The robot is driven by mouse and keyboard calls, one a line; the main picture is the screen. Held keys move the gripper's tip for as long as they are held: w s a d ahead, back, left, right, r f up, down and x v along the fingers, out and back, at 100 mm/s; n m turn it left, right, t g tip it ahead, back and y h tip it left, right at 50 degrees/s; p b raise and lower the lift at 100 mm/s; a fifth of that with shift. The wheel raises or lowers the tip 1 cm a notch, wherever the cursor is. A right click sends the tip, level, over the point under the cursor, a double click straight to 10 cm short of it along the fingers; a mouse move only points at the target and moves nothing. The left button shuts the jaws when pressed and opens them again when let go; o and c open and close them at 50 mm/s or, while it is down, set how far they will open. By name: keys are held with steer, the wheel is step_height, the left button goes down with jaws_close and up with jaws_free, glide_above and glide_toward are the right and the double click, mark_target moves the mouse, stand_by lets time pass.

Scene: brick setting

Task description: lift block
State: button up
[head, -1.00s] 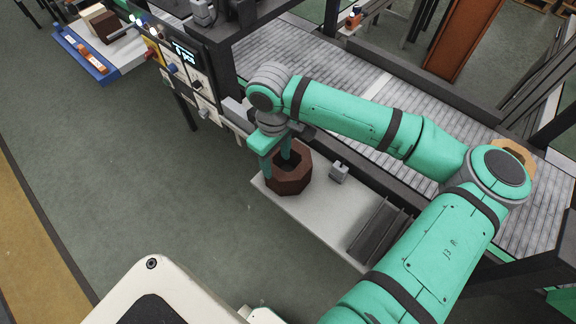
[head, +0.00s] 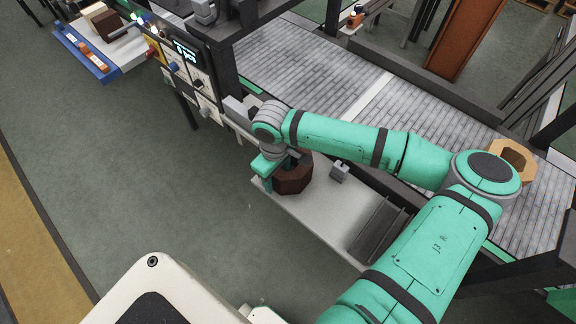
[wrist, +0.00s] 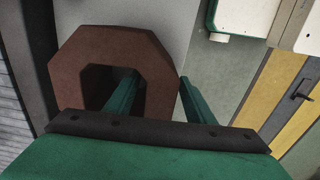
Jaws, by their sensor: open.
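The block is a reddish-brown octagonal ring with a square hole, seen in the head view (head: 293,182) on a light shelf (head: 310,222). It also fills the left of the wrist view (wrist: 90,52). My gripper (head: 276,176) is low over the block and hides part of it. In the wrist view, my gripper (wrist: 158,80) is open with one green finger in the block's hole and the other outside its right side. The block's wall lies between the fingers. Whether either finger touches it I cannot tell.
A small grey fitting (head: 339,171) stands right of the block, with a dark slotted tray (head: 377,228) further along. A conveyor (head: 320,75) runs behind. A control panel (head: 190,72) stands to the left. A tan octagonal ring (head: 513,158) sits on the conveyor at right.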

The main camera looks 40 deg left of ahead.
jaws_close()
steer(key=shift+r, duration=0.15)
stand_by(1.2)
